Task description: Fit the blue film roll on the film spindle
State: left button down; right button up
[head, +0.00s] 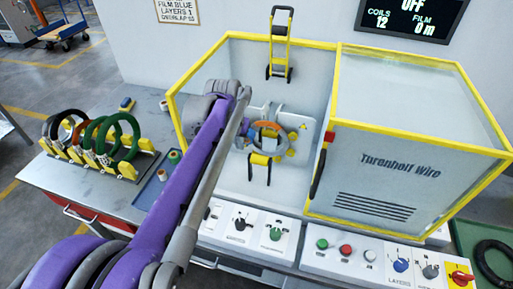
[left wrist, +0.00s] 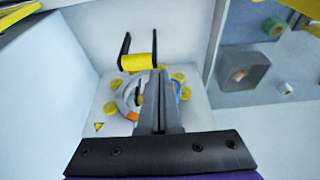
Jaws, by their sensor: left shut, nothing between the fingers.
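A blue piece (left wrist: 179,91) shows just behind my fingers in the left wrist view, beside the winding ring (left wrist: 128,96). I cannot tell whether it is the film roll or how it sits on the spindle, which my fingers hide. In the head view the ring (head: 284,147) stands inside the yellow-framed machine, with orange, grey and blue parts. My left gripper (left wrist: 160,76) is shut and empty, over the ring area. In the head view my purple arm hides part of the machine's left side, and the fingertips are hard to make out. My right gripper is not in view.
Several coils (head: 124,133) stand in a rack. A yellow roller (head: 260,160) on a black fork is in front of the ring. A closed cabinet (head: 400,170) bounds the right.

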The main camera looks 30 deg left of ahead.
aim_at(247, 142)
pick_arm(q)
jog(key=w+a+f, duration=0.3)
jog(key=w+f, duration=0.4)
jog(key=f, duration=0.2)
jog(key=shift+w+a+f, duration=0.15)
jog(key=shift+a+f, duration=0.05)
dwell(0.3)
jog(key=shift+w+a, duration=0.15)
jog(key=shift+w, duration=0.35)
jog(key=shift+w+a, duration=0.15)
jog(key=shift+w, duration=0.35)
jog(key=shift+s+r, duration=0.1)
jog(key=shift+r, duration=0.1)
